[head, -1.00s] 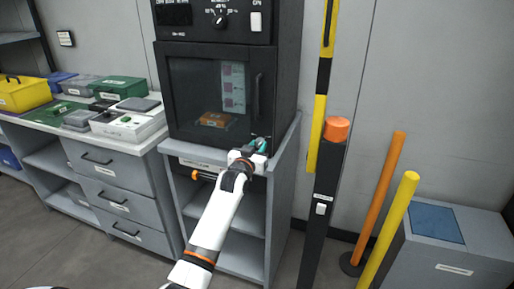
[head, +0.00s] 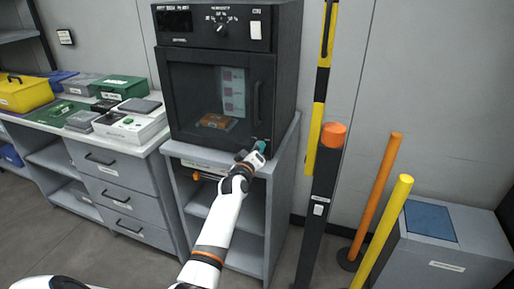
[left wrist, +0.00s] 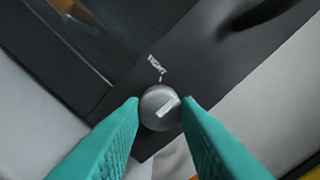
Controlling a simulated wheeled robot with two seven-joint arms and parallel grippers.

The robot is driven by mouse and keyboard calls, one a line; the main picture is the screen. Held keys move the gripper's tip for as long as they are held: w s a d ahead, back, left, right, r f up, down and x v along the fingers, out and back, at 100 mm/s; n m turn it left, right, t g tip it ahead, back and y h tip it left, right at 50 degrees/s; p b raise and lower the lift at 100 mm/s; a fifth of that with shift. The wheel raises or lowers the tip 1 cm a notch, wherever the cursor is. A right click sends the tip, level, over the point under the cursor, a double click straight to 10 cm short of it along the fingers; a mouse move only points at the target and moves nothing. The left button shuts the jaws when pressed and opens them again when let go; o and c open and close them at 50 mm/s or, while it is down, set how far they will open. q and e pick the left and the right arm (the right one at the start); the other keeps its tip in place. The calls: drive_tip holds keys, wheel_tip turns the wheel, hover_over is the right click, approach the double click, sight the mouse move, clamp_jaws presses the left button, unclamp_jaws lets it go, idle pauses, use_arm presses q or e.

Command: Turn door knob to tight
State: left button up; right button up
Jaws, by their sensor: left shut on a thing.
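The door knob (left wrist: 160,107) is a small round grey knob with a pale pointer bar, on the dark lower corner of the cabinet door frame. A small printed label (left wrist: 157,64) sits above it in the left wrist view. The pointer slants up to the right, to the right of the label's tick. My left gripper (left wrist: 160,112) has its teal fingers on both sides of the knob, shut on it. In the head view my left gripper (head: 259,146) is at the door's lower right corner and hides the knob. My right gripper is not in view.
The black cabinet (head: 165,80) has a closed windowed door with a vertical handle (head: 257,102) above the knob. It stands on a grey shelf unit (head: 282,165). Posts (head: 325,170) stand to the right; a drawer bench (head: 113,170) stands left.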

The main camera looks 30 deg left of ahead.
use_arm(q)
drive_tip(key=n+p, duration=0.1)
drive_tip(key=n, duration=0.3)
drive_tip(key=shift+n, duration=0.3)
drive_tip(key=shift+n+p, duration=0.4)
drive_tip(key=shift+n, duration=1.9)
drive_tip(key=o, duration=1)
drive_tip(key=shift+s, duration=0.1)
drive_tip(key=p+v, duration=0.1)
drive_tip(key=v, duration=1)
drive_tip(key=shift+s+d, duration=0.2)
drive_tip(key=shift+s, duration=0.2)
